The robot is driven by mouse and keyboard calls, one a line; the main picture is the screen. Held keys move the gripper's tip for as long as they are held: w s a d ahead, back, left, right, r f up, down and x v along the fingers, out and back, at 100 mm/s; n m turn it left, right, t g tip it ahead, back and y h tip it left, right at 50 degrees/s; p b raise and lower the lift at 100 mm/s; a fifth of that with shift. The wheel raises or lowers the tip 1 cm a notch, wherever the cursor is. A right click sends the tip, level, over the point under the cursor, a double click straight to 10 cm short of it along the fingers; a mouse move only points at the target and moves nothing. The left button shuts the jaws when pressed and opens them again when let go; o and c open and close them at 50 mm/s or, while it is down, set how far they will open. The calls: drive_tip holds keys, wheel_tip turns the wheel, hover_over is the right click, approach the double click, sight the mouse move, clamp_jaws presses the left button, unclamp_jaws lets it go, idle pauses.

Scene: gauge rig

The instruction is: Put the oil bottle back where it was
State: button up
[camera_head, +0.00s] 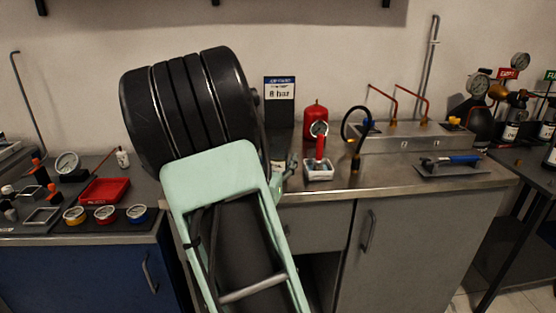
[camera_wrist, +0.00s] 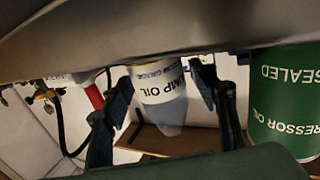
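The oil bottle (camera_wrist: 160,90) has a white label reading "UMP OIL" and a grey shoulder. In the wrist view it appears between the two fingers of my gripper (camera_wrist: 160,88), with one finger on each side. I cannot tell whether the fingers touch the bottle. In the head view my arm hides most of the gripper and the bottle.
A green container (camera_wrist: 288,100) reading "PRESSOR OIL" and "SEALED" stands close to the right finger in the wrist view.

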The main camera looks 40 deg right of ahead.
drive_tip(key=shift+r, duration=0.2)
drive_tip(key=p+v, duration=0.1)
drive_tip(key=v, duration=1.1)
drive_tip(key=shift+w, duration=0.1)
